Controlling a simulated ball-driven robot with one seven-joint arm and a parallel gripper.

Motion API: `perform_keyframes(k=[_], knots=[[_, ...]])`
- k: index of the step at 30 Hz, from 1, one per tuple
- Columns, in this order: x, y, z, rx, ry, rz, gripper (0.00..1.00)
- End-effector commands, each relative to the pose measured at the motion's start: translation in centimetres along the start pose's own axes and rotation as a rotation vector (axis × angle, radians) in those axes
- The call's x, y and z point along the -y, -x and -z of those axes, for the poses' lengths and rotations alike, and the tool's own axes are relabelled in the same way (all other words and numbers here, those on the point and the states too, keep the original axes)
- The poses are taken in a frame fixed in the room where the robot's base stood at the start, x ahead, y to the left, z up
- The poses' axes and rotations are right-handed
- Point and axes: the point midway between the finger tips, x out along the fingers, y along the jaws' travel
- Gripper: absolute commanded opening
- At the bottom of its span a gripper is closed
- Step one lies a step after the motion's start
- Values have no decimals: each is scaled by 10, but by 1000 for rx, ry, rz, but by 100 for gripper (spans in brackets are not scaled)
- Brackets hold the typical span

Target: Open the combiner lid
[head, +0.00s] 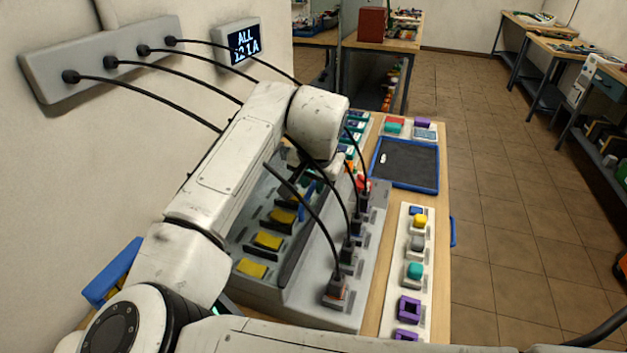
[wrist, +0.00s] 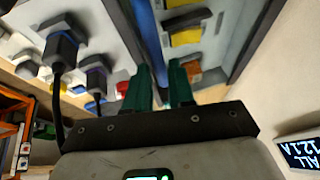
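The combiner (head: 308,295) is a grey box on the wooden bench, with a row of yellow blocks (head: 267,241) in its recessed left part. A dark-framed lid (wrist: 128,30) appears to lie closed over this part. A blue handle bar (head: 307,203) shows beside my arm in the head view. In the wrist view the blue bar (wrist: 148,35) runs down between the dark green fingers of my gripper (wrist: 160,85). The fingers are close together on both sides of it and look shut on it.
Black cables run from the wall block (head: 100,55) past my arm, and others reach plugs (head: 337,288) on the combiner's right side. A strip of coloured buttons (head: 416,245) and a blue-rimmed tray (head: 437,170) lie to the right. A display (head: 240,43) hangs on the wall. The floor beyond is clear.

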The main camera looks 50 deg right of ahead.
Motion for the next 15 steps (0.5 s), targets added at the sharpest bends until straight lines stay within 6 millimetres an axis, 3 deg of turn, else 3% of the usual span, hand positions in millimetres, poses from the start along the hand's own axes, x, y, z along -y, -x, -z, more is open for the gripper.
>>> perform_keyframes(k=[7,15], knots=[[0,0,0,0,0,0,0],[0,0,0,0,0,0,0]])
